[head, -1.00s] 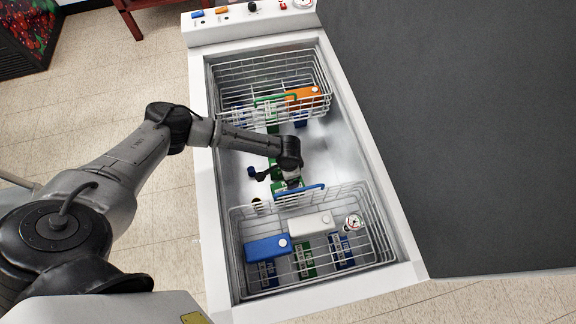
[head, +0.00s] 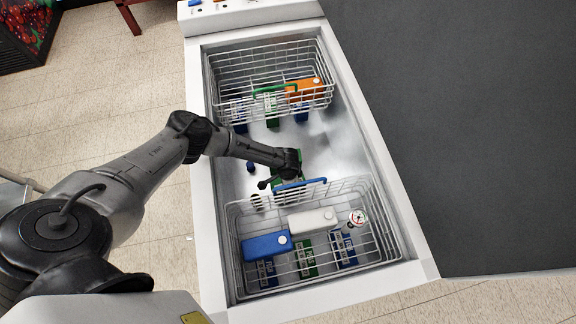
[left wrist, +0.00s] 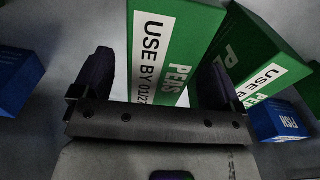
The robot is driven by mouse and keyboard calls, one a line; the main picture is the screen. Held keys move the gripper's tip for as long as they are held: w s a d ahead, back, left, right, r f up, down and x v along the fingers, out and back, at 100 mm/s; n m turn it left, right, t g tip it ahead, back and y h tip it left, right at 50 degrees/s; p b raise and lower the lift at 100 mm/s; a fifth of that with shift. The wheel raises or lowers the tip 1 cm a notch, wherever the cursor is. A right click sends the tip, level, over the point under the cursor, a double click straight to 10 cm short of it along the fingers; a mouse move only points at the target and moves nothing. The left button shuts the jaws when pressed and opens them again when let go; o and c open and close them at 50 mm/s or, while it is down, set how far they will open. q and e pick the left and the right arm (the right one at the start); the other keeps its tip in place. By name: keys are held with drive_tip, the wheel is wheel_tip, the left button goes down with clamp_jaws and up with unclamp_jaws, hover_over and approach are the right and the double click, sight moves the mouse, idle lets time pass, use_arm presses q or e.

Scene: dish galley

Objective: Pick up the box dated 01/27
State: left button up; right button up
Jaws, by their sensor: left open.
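In the left wrist view, a green box (left wrist: 172,40) stands between the two fingers of my open left gripper (left wrist: 155,80). My right gripper is not in view.
Blue boxes flank it at left (left wrist: 18,80) and right (left wrist: 280,121), the right one marked "FISH". The near basket (head: 385,235) holds a blue carton, a white carton and a dial. The far basket (head: 222,75) holds an orange carton. Freezer walls surround them.

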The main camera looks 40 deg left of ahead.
use_arm(q)
drive_tip(key=shift+f, duration=0.85)
drive_tip(key=shift+c, duration=0.4)
drive_tip(key=c, duration=1.2)
